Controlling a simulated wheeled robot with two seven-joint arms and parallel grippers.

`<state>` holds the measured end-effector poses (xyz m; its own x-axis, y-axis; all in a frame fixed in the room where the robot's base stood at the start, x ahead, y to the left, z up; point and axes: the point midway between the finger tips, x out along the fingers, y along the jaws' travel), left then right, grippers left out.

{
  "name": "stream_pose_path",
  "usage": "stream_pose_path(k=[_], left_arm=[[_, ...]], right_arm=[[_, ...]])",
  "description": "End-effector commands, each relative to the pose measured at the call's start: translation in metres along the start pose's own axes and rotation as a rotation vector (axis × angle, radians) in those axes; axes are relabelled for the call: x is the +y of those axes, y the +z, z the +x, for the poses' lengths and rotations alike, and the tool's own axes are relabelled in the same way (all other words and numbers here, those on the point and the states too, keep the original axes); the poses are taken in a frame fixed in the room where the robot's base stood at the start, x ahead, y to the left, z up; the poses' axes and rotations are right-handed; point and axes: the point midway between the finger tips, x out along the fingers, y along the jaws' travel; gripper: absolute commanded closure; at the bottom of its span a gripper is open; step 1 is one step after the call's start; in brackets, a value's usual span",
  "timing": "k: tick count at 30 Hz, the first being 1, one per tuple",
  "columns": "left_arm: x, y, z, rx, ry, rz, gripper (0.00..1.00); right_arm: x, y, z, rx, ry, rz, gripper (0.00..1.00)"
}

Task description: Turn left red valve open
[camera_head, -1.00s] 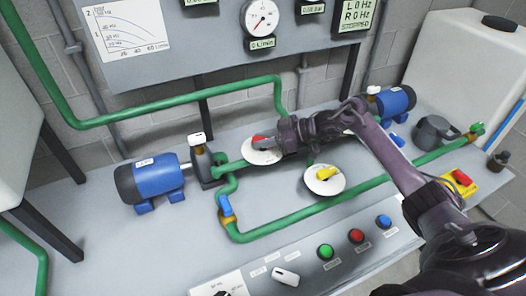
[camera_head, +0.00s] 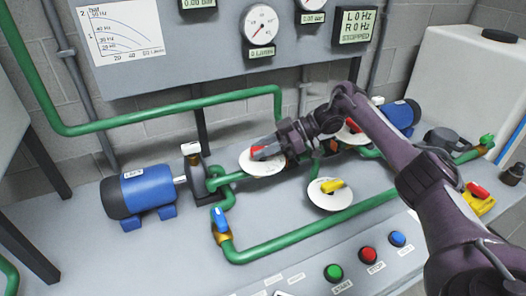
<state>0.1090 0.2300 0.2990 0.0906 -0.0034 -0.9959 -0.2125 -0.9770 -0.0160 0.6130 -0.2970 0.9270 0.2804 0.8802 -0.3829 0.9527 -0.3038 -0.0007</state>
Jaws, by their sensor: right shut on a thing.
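The left red valve (camera_head: 257,152) has a red handle over a round white dial plate (camera_head: 250,167) on the green pipe, right of the left blue pump. My right gripper (camera_head: 268,149) is at this handle and shut on it, hiding part of the handle and dial. Only the red left end of the handle shows past the fingers. A second red valve (camera_head: 352,125) stands further right, partly behind my right arm. My left gripper is not in view.
A yellow valve (camera_head: 333,185) on a white dial sits in front. A blue-handled valve (camera_head: 219,219) is at front left. Green, red and blue buttons (camera_head: 368,254) line the front edge. Blue motors (camera_head: 140,190) stand at both sides. The gauge panel reads STOPPED.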

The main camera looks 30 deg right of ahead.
Motion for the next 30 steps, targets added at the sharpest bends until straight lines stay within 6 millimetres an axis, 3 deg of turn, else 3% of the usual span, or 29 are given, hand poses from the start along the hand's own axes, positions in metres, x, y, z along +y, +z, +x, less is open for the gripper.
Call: stream_pose_path(k=[11,12,16,25,30], left_arm=[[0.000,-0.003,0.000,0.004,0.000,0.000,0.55],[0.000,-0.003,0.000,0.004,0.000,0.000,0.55],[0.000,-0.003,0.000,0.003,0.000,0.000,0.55],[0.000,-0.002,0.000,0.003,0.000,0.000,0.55],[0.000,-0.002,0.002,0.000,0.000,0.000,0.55]], right_arm=[[0.001,-0.002,0.000,0.004,-0.001,-0.005,0.99],[0.001,-0.002,0.000,0.004,-0.001,-0.005,0.71],[0.000,-0.002,0.000,0.003,-0.001,-0.004,0.55],[0.000,-0.001,-0.001,0.001,-0.001,-0.002,0.55],[0.001,-0.001,-0.013,-0.001,0.000,-0.004,0.55]])
